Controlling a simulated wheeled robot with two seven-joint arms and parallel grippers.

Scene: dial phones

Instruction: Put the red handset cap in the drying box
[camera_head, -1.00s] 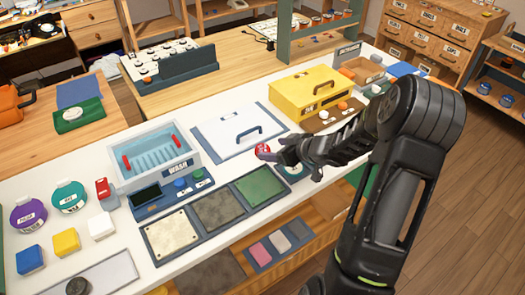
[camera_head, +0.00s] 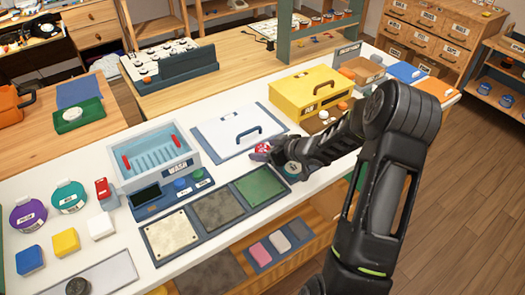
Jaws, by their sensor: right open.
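The red handset cap (camera_head: 263,147) is a small round piece at the fingers of my right gripper (camera_head: 264,155), near the middle of the white bench. The gripper is open, with its fingers at the cap and partly covering it; whether they touch it cannot be told. A yellow box (camera_head: 300,94) with a handle on its lid, closed, stands behind and to the right of the gripper. It looks like the drying box, but its label is too small to read. My left gripper is not in view.
A panel with a blue handle (camera_head: 213,136) lies behind the gripper. The wash basin (camera_head: 139,165) stands to its left, and a tray of square pads (camera_head: 219,208) lies in front. A brown tray with small caps (camera_head: 313,125) sits before the yellow box.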

